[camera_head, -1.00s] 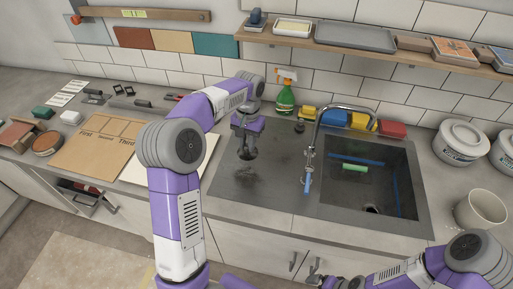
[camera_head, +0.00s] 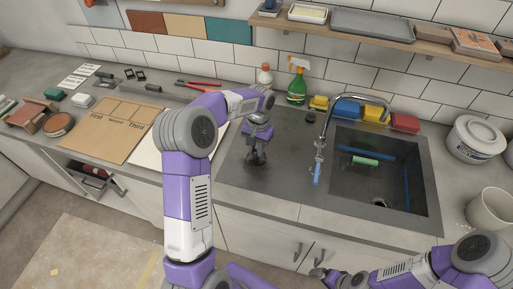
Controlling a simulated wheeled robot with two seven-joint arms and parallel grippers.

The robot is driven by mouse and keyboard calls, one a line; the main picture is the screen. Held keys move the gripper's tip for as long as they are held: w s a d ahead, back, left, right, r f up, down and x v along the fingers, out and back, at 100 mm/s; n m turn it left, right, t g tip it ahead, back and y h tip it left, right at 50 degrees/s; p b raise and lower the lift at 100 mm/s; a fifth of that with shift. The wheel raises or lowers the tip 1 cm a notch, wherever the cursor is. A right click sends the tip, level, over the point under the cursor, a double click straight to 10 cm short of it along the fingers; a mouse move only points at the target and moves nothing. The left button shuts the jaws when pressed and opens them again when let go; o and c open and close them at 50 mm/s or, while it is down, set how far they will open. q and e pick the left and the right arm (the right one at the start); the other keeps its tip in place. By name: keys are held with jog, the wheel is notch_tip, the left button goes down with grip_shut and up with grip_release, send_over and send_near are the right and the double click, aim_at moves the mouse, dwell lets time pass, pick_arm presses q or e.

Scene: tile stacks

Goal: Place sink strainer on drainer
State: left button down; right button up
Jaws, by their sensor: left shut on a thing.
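My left gripper (camera_head: 257,156) is shut on a small dark thing, probably the sink strainer, mostly hidden by the fingers. It is over the flat grey drainboard left of the basin; I cannot tell whether the held thing touches the surface. The sink basin (camera_head: 436,200) is to its right, with a small round drain (camera_head: 380,202) in its floor. My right gripper (camera_head: 322,274) is low at the bottom edge, in front of the cabinets, away from the counter top; its jaws are too small to read.
A green sponge (camera_head: 364,161) and a blue bar lie in the basin. A green spray bottle (camera_head: 297,88) and colored sponges line the back. A white tub (camera_head: 475,140) and mug (camera_head: 489,208) stand right.

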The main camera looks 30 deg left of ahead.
pick_arm(q)
jog(key=c, duration=1)
grip_release()
jog(key=shift+f, duration=0.2)
jog(key=r, duration=0.4)
jog(key=w+r+p, duration=0.1)
jog(key=r, duration=0.3)
jog(key=r+p, duration=0.1)
jog(key=r, duration=0.3)
jog(key=shift+w+r, duration=0.15)
jog(key=shift+r, duration=0.05)
jog(key=shift+r+p, duration=0.1)
jog(key=shift+p, duration=0.25)
